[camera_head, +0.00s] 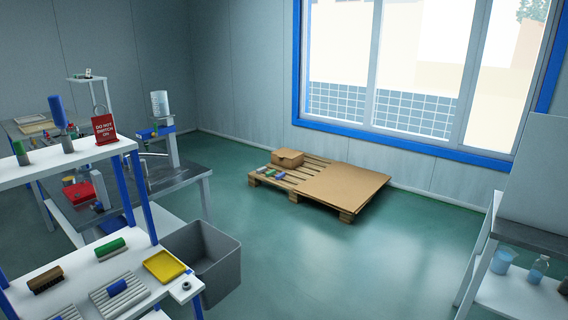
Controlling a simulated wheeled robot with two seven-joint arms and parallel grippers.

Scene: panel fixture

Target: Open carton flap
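A small brown carton (287,158) sits on the back left part of a wooden pallet (262,178) on the floor, below the window. It is far off and small; its top looks closed, but I cannot make out its flaps clearly. A flat brown cardboard sheet (343,186) lies on the right part of the pallet. Neither my left nor my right gripper is in view.
A white shelf unit (75,159) with brushes and a yellow tray (164,266) stands at the left, beside a grey bin (217,262). A metal workbench (180,176) stands behind it. A white rack (520,215) is at the right. The green floor (330,265) between is clear.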

